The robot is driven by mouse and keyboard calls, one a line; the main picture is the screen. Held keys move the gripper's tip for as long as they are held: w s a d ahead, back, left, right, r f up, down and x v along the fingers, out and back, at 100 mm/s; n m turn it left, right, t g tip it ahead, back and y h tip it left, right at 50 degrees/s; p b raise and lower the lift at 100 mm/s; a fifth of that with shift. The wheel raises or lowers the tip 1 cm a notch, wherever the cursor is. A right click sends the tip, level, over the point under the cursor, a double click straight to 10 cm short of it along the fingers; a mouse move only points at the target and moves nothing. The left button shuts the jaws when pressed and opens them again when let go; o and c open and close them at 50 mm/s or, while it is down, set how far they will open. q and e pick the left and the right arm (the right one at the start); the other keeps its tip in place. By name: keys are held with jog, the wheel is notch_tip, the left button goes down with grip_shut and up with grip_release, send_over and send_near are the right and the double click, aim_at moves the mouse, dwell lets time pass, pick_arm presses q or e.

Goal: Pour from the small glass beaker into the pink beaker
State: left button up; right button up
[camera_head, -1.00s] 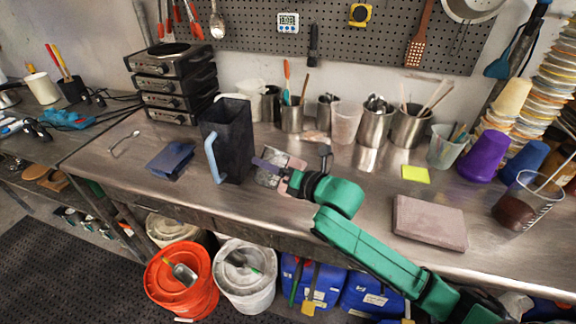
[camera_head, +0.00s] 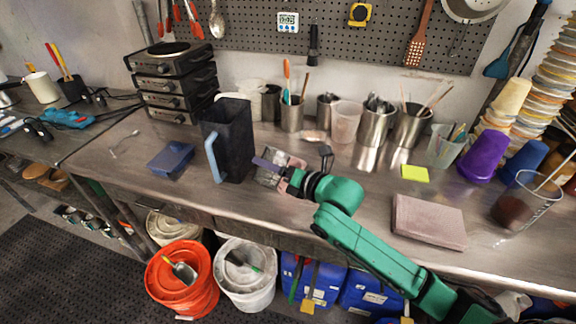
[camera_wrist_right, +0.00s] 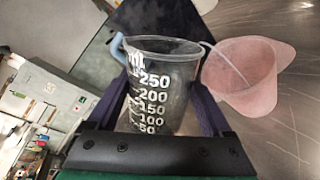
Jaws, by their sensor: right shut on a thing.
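My right gripper (camera_wrist_right: 163,108) is shut on the small glass beaker (camera_wrist_right: 160,72), with its purple fingers on either side of the wall. The beaker is clear, with white graduation marks up to 250. In the head view my right gripper (camera_head: 270,166) is just right of the tall dark pitcher, and the beaker is largely hidden there. The pink beaker (camera_wrist_right: 245,80) is right beside the glass beaker in the wrist view, its mouth close to the glass rim. I cannot tell whether liquid is flowing between them. My left gripper is not in view.
A tall dark pitcher (camera_head: 234,140) with a pale blue handle stands close left of my right gripper. Metal cups (camera_head: 376,124) with tools line the back. A pinkish slab (camera_head: 428,222) and a yellow note (camera_head: 414,174) lie to the right.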

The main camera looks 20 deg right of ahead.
jog(key=shift+f+m, duration=0.1)
jog(key=shift+m, duration=0.2)
dwell(0.9)
jog(key=shift+r+m+g+p, duration=0.4)
jog(key=shift+m+p, duration=0.3)
jog(key=shift+p, duration=0.6)
dwell(1.4)
jog(key=shift+f+m+y, duration=0.2)
jog(key=shift+m+y, duration=0.1)
dwell(1.1)
